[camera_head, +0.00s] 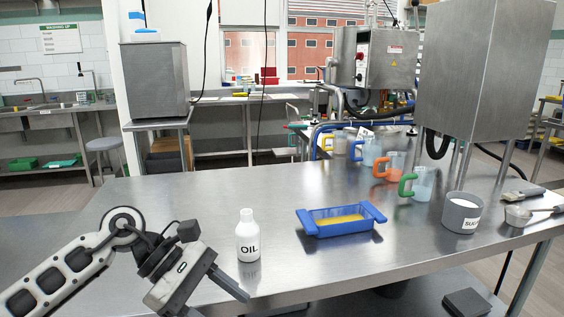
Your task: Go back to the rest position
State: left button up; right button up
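My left arm comes in from the left, with its gripper (222,300) low over the front edge of the steel table (330,268). The gripper points down and right; one finger shows clearly and the other is cut off or hidden, so its opening is unclear. A white bottle marked OIL (248,240) stands upright on the table, right of the gripper and apart from it. A blue tray (338,230) with a yellow layer inside sits right of the bottle. My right gripper is not in view.
A grey sugar container (462,215), a metal scoop or pan (519,215) and a brush-like tool (523,195) stand at the right. Jugs with green (417,184), orange (389,168) and blue (366,154) handles line the back. A steel machine (483,70) rises behind. The table's left part is clear.

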pick_arm(q)
jog(key=s+d+r+n+t+h, duration=0.3)
jog(key=d+n+t+h, duration=0.2)
jog(key=d+n+h, duration=0.55)
jog(key=a+f+n+t+y, duration=0.6)
jog(key=n+t+y, duration=0.1)
jog(key=n, duration=1.1)
jog(key=a+f+n+t+y, duration=0.6)
jog(key=f+n+t+y, duration=0.1)
jog(key=n, duration=1.1)
jog(key=s+a+f+n+g+y, duration=0.3)
jog(key=s+f+n+g, duration=0.3)
jog(key=s+f+n, duration=0.4)
notch_tip(320, 180, down, 3)
jog(key=shift+s+a+r, duration=0.15)
jog(key=shift+s+a, duration=0.15)
jog(key=shift+a, duration=0.1)
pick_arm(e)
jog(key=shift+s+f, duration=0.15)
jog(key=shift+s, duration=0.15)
